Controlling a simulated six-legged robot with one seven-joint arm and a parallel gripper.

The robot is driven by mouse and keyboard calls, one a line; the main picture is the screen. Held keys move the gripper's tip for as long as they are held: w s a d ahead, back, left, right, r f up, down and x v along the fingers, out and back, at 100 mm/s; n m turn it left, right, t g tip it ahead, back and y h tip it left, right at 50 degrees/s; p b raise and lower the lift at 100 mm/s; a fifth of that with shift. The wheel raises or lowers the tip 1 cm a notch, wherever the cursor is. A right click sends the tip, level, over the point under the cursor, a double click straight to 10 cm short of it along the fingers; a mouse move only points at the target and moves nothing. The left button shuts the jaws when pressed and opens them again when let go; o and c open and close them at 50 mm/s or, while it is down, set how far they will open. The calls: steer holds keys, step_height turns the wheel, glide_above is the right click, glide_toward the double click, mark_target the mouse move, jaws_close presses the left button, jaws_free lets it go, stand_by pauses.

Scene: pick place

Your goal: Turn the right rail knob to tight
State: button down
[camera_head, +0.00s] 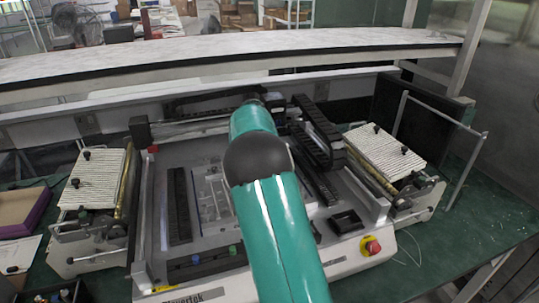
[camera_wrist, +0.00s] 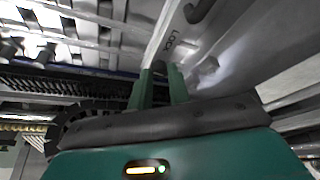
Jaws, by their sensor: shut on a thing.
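My gripper (camera_wrist: 159,88) shows in the wrist view as two green fingers, closed around a small dark knob (camera_wrist: 159,68). I take this to be the right rail knob, though the fingers hide most of it. How far the knob is turned cannot be told. In the head view my teal arm reaches over the machine (camera_head: 215,262) and hides my gripper and the knob.
Feeder units with ribbed tops stand at the left (camera_head: 97,178) and right (camera_head: 385,150) of the machine. A red stop button (camera_head: 371,246) is on its front right corner. A long light shelf (camera_head: 230,55) crosses behind. The green table (camera_head: 480,215) is mostly clear at right.

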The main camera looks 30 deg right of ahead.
steer(key=m, duration=0.1)
steer(key=m+g, duration=0.1)
steer(key=m, duration=0.1)
steer(key=shift+w+a+m, duration=0.1)
steer(key=shift+w+m, duration=0.1)
steer(key=shift+m, duration=0.1)
steer(key=shift+g, duration=0.3)
steer(key=c, duration=1.3)
jaws_free()
steer(key=v, duration=1.3)
steer(key=shift+a+r, duration=0.2)
steer(key=shift+r, duration=0.1)
steer(key=shift+s, duration=0.1)
